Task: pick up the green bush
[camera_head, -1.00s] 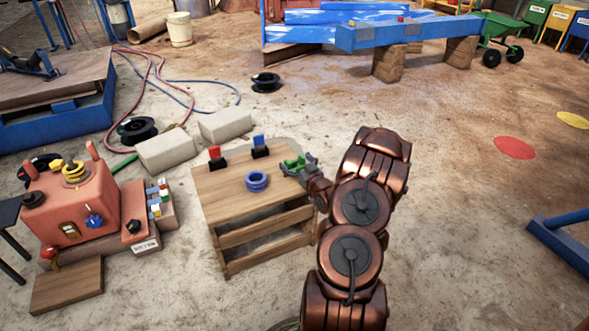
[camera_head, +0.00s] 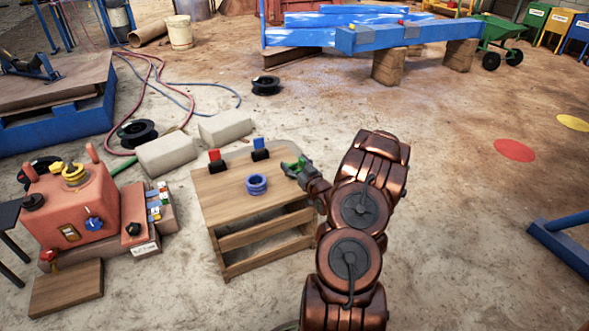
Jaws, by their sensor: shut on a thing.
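The green bush (camera_head: 301,162) is at the right back corner of the small wooden table (camera_head: 222,190). My gripper (camera_head: 296,167) reaches in from the right and is shut on it. The fingers cover much of the bush, so only small green parts show. I cannot tell whether the bush still touches the tabletop.
A blue ring-shaped bush (camera_head: 256,185) lies mid-table. A red-topped black block (camera_head: 216,161) and a blue-topped one (camera_head: 260,150) stand along the back. An orange control box (camera_head: 75,208) is left of the table. Open floor lies to the right.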

